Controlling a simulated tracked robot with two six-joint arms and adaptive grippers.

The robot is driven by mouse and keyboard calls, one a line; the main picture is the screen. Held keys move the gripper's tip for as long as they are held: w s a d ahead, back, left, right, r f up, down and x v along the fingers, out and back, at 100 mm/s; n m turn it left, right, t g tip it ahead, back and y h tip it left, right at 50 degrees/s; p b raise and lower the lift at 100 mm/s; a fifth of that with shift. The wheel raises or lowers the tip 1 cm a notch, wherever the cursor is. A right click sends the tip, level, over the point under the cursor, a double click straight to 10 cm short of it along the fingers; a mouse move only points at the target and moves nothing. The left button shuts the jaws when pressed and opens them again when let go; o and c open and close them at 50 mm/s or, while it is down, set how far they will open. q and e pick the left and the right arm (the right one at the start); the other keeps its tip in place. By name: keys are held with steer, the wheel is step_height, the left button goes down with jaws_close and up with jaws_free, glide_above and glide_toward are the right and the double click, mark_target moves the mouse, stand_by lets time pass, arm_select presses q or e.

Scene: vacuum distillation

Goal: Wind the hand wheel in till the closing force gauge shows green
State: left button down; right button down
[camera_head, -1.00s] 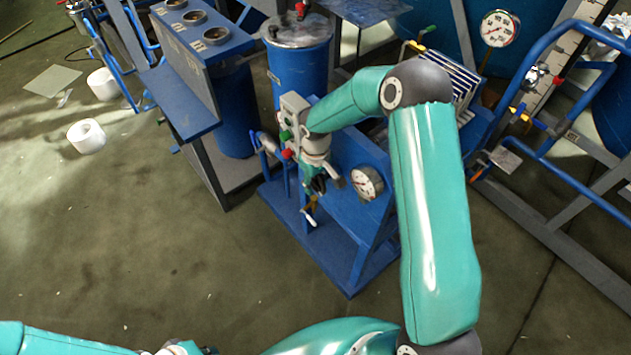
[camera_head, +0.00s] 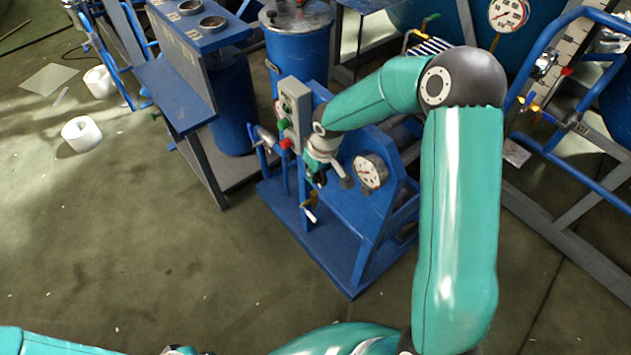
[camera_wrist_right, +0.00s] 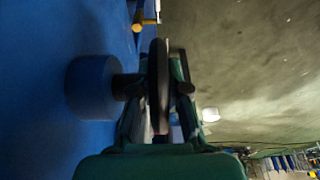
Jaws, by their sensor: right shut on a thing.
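The hand wheel (camera_wrist_right: 154,70) shows edge-on in the right wrist view as a thin dark disc on a short dark shaft from a round blue boss (camera_wrist_right: 90,88). My right gripper (camera_head: 316,176) is at the front of the blue stand, and its fingers stand on both sides of the wheel, shut on it. In the head view the wheel is mostly hidden by the gripper. A round white gauge (camera_head: 370,172) sits on the blue panel just right of the gripper; its needle and colour zone are too small to read. My left gripper is out of view; only teal arm parts show at the bottom left.
A grey control box (camera_head: 293,108) with red and green buttons stands close behind the gripper. A small crank with a pale handle (camera_head: 308,214) is below it. A blue rack (camera_head: 180,95) stands to the left. The floor in front is clear.

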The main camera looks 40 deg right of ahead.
stand_by(0.4)
steer(key=c, duration=1.2)
jaws_free()
steer(key=shift+o, duration=0.2)
steer(key=shift+r, duration=0.1)
steer(key=v, duration=1.1)
steer(key=shift+s+r, duration=0.3)
